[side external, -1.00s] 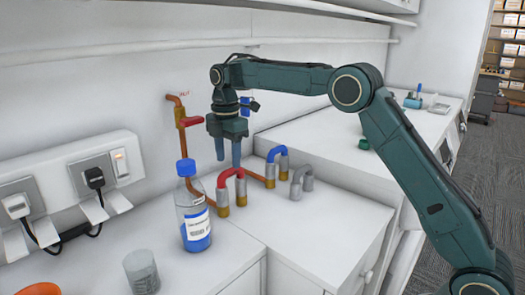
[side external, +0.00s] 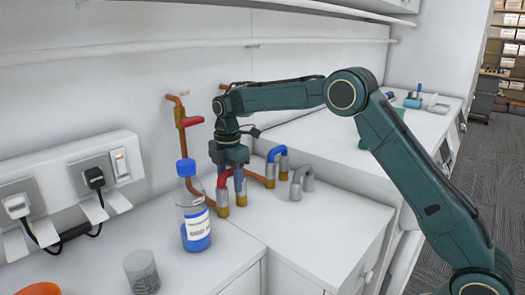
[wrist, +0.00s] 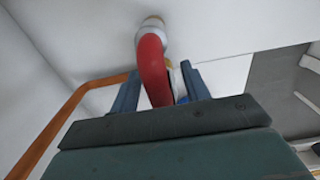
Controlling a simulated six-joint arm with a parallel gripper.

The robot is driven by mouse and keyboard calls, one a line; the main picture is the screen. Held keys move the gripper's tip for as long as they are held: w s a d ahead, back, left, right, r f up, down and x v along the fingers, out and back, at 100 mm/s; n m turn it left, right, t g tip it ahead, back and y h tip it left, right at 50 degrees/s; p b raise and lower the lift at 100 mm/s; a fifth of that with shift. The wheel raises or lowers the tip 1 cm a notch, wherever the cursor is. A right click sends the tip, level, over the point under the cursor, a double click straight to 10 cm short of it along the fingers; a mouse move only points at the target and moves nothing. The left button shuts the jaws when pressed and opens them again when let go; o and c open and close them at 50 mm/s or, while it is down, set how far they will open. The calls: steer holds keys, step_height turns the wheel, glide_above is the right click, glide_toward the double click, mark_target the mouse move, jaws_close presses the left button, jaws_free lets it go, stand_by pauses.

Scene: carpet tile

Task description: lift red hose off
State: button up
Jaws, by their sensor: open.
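The red hose (side external: 226,178) is a short arch whose ends sit on two grey pegs with brass bases on the white counter. My gripper (side external: 231,180) is lowered over it, and its fingers partly hide the hose. In the wrist view the red hose (wrist: 152,68) rises between the two blue-green fingers of my gripper (wrist: 160,90). The jaws are open, with the hose between them. Whether a finger touches the hose cannot be told.
A blue hose arch (side external: 277,154) and a grey hose arch (side external: 301,178) stand close to the right. A blue-capped bottle (side external: 193,215) stands close to the left. A copper pipe with a red valve handle (side external: 189,121) runs down the wall behind. The counter's front right is clear.

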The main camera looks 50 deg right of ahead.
steer(key=shift+f, duration=0.5)
steer(key=shift+c, duration=0.5)
jaws_close()
